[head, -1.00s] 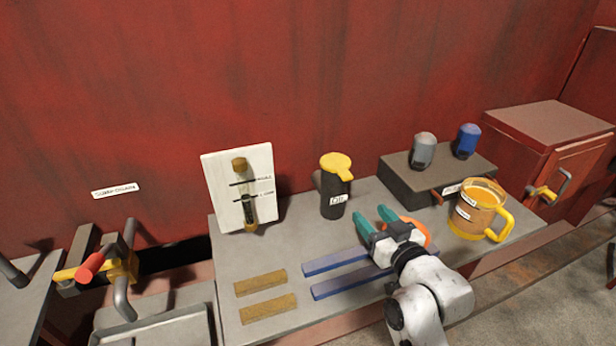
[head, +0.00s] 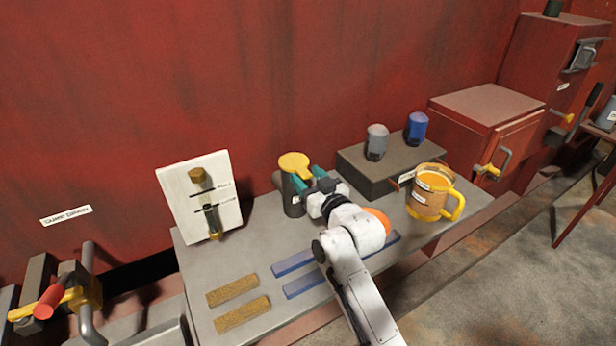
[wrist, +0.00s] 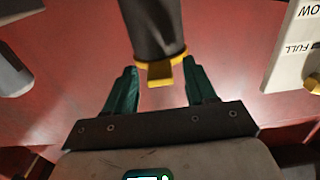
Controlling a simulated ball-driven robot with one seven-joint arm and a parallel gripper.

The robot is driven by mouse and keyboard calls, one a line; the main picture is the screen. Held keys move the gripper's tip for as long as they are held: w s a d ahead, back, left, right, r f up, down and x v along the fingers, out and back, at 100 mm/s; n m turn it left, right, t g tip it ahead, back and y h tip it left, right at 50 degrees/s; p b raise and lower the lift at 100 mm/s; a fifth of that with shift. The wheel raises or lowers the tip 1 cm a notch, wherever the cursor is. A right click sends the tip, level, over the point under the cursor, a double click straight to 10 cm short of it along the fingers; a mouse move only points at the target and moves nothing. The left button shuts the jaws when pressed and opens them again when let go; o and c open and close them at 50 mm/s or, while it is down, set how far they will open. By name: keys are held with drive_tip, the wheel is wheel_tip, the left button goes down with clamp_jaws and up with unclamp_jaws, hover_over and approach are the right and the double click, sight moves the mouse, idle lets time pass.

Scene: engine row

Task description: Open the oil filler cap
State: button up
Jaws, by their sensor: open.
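The oil filler (head: 292,203) is a dark upright cylinder with a yellow cap (head: 293,162) on top, seated on it. The cap has a tab that points right, toward my gripper (head: 308,179). My gripper is open, with its teal fingers at the filler's right side near cap height. In the wrist view the yellow cap (wrist: 165,70) and its tab appear between the two spread fingertips, with the dark cylinder (wrist: 153,28) beyond. I cannot tell whether a finger touches the cap. The filler's label is mostly hidden by my gripper.
A white gauge board (head: 175,200) stands left of the filler. A dark block (head: 385,178) with a grey (head: 376,142) and a blue canister (head: 416,129) stands to the right, near an amber mug (head: 427,205). Tan (head: 232,290) and blue bars (head: 300,287) lie in front.

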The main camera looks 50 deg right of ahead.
clamp_jaws()
idle(0.6)
